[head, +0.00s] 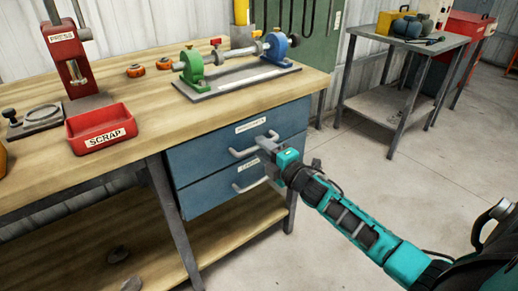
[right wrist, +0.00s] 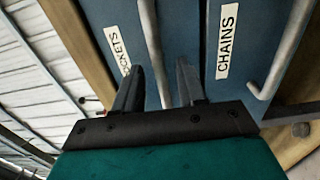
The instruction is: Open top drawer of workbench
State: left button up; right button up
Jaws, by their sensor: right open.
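The wooden workbench (head: 85,180) has two blue drawers under its right end, one above the other. The top drawer (head: 195,156) looks shut, flush with the lower drawer (head: 200,195). In the right wrist view the top drawer's handle (right wrist: 152,45) runs between my two open fingers (right wrist: 158,88). I cannot tell whether they touch it. The top label (right wrist: 125,50) is partly hidden by a finger; the lower reads CHAINS (right wrist: 228,42). My left gripper is out of view.
The lower drawer's handle (head: 250,184) sits just below my right gripper. On the benchtop are a red SCRAP tray (head: 98,138), a red press (head: 66,55) and a green-and-blue shaft fixture (head: 235,75).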

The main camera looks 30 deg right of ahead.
jog(key=shift+w+a, duration=0.1)
jog(key=shift+w, duration=1)
grip_shut()
